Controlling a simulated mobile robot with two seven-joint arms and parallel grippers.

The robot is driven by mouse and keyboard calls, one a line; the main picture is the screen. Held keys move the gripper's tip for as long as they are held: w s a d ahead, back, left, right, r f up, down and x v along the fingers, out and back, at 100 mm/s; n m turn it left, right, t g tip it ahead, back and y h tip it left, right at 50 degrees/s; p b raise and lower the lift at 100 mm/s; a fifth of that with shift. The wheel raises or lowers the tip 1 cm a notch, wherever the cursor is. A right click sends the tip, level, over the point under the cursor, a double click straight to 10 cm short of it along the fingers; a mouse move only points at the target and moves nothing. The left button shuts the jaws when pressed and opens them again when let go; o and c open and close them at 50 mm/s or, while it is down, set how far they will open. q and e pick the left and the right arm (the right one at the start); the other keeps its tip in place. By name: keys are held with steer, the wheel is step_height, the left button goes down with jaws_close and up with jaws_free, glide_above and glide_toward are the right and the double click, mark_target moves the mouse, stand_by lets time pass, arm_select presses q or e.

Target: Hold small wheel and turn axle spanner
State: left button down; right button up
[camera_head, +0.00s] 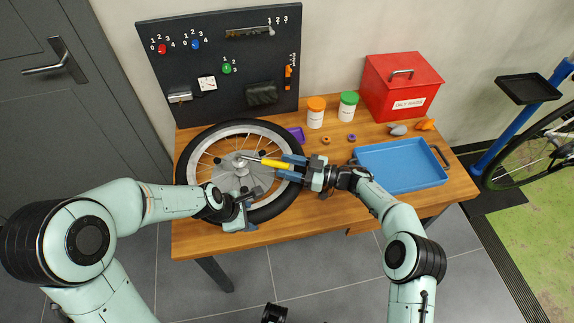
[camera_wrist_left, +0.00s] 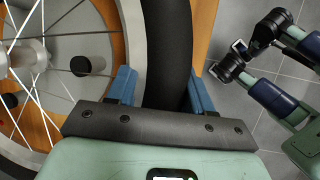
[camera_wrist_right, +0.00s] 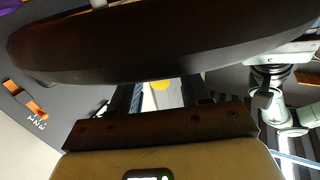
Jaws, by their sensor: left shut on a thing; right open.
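The small wheel (camera_head: 247,127), with a black tyre and silver rim, lies over the wooden table at the left. My left gripper (camera_head: 238,207) is shut on its near edge. In the left wrist view the left gripper's fingers (camera_wrist_left: 160,90) straddle the black tyre (camera_wrist_left: 167,40). The axle spanner (camera_head: 276,164) has a yellow handle and a silver end at the wheel's hub (camera_head: 240,164). My right gripper (camera_head: 293,169) is open at the handle's right end. In the right wrist view a bit of yellow handle (camera_wrist_right: 162,85) shows between the right gripper's fingers (camera_wrist_right: 165,98); the tyre hides the rest.
A blue tray (camera_head: 440,178) lies right of my right arm. Orange-lidded (camera_head: 316,113) and green-lidded (camera_head: 348,107) jars and a red box (camera_head: 400,85) stand at the back. A black tool board (camera_head: 220,50) rises behind the wheel.

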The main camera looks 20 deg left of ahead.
steer(key=d, duration=1.1)
steer(key=shift+w+d, duration=0.25)
steer(key=shift+w, duration=0.15)
